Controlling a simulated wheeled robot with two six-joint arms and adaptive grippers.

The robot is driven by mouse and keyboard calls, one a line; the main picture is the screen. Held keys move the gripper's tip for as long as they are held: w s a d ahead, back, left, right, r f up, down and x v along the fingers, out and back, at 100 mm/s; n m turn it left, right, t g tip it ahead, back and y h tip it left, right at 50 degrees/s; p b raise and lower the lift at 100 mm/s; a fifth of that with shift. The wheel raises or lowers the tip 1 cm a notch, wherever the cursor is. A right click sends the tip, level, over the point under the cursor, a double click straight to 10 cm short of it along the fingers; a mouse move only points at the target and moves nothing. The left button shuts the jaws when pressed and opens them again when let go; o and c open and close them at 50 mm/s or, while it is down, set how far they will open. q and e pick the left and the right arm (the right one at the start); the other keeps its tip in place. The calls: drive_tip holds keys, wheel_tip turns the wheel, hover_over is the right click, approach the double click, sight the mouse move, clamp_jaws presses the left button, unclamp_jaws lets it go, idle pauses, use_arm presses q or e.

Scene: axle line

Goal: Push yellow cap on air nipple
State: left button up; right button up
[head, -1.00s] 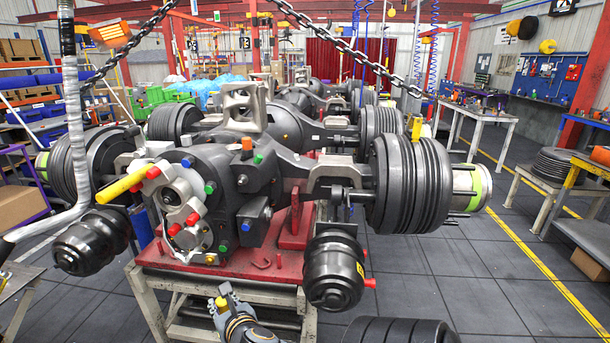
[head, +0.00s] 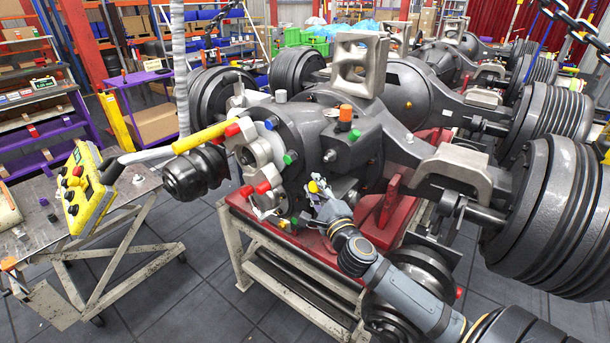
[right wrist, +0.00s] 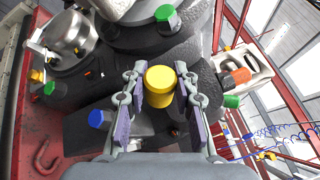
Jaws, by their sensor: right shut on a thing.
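My right gripper (head: 318,190) reaches the front of the dark axle housing (head: 330,135) in the head view. In the right wrist view its two fingers (right wrist: 160,98) are shut on a yellow cap (right wrist: 160,86). The cap also shows as a small yellow spot at the fingertips in the head view (head: 313,187). The cap is close to the dark housing; I cannot tell whether it touches it. I cannot make out the air nipple; the cap and fingers may hide it. My left gripper is not in view.
Green (head: 290,158), red (head: 263,187) and orange (head: 346,115) caps sit on the housing. A blue plug (right wrist: 98,119) lies left of the fingers. The axle rests on a red stand (head: 390,195).

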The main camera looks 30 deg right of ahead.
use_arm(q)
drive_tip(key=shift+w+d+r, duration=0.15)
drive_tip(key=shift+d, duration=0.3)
use_arm(e)
drive_tip(key=r+n+y, duration=0.1)
drive_tip(key=n, duration=0.1)
drive_tip(key=w+a+n+t+y, duration=0.1)
drive_tip(key=n, duration=0.1)
drive_tip(key=w+a+r+n+t, duration=0.1)
drive_tip(key=shift+w+a+r+n+y, duration=0.1)
drive_tip(key=shift+w+r+n+y, duration=0.1)
drive_tip(key=shift+r+n+y, duration=0.2)
drive_tip(key=shift+s+f, duration=0.1)
drive_tip(key=shift+f, duration=0.05)
use_arm(q)
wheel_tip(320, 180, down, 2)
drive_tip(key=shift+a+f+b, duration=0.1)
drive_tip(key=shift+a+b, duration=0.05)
drive_tip(key=shift+b, duration=0.85)
use_arm(e)
drive_tip(key=d, duration=0.1)
drive_tip(key=w+d, duration=0.1)
drive_tip(key=d, duration=0.1)
drive_tip(key=w+d, duration=0.1)
drive_tip(key=d, duration=0.1)
drive_tip(key=shift+w+d, duration=0.1)
drive_tip(key=shift+d, duration=0.05)
